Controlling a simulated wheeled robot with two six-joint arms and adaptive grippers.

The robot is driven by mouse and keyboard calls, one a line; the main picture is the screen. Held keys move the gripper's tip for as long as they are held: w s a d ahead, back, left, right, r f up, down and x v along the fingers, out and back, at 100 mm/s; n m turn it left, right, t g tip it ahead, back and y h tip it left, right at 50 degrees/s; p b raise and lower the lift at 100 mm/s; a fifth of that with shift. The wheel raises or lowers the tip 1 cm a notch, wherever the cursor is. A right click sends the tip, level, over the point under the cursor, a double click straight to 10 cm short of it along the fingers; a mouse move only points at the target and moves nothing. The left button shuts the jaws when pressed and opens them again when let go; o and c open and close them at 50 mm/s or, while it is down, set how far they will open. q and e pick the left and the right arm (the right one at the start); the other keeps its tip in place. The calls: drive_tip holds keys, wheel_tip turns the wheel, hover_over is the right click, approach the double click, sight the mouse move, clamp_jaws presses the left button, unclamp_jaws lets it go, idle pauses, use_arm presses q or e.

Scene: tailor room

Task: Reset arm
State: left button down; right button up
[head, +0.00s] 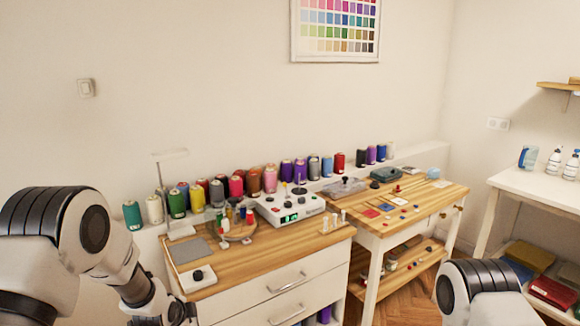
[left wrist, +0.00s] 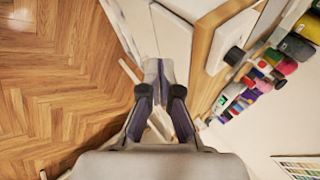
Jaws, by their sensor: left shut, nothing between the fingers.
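My left arm (head: 75,235) comes in from the left in the head view, bent down toward the bottom edge. My left gripper (left wrist: 160,90) shows in the left wrist view, shut and empty, pointing past the front side of the wooden-topped drawer cabinet (head: 285,250). In the head view its end is at the bottom edge and mostly cut off. My right arm (head: 485,288) shows at the lower right of the head view; its gripper is out of the picture.
Several thread spools (head: 236,187) line the wall behind the cabinet. A white device with a green display (head: 290,210) stands on it. A second wooden table (head: 440,195) with small items stands to the right, then a white shelf (head: 545,190). Wooden floor (left wrist: 50,90) is clear beside the cabinet.

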use_arm(q)
drive_tip(key=s+f+n+g, duration=0.2)
drive_tip(key=s+f+g, duration=0.1)
drive_tip(key=s+f, duration=0.65)
drive_tip(key=s+f+n+g, duration=0.1)
drive_tip(key=s+f+g, duration=0.1)
drive_tip(key=s+f, duration=0.8)
drive_tip(key=s+r+n+g, duration=0.1)
drive_tip(key=s+n, duration=0.5)
drive_tip(key=s, duration=0.5)
drive_tip(key=s+r+n+g, duration=0.1)
drive_tip(key=s+r+n, duration=0.1)
drive_tip(key=s+n, duration=0.4)
drive_tip(key=shift+s+d+r+g, duration=0.3)
drive_tip(key=shift+s+g, duration=0.1)
drive_tip(key=shift+s, duration=2)
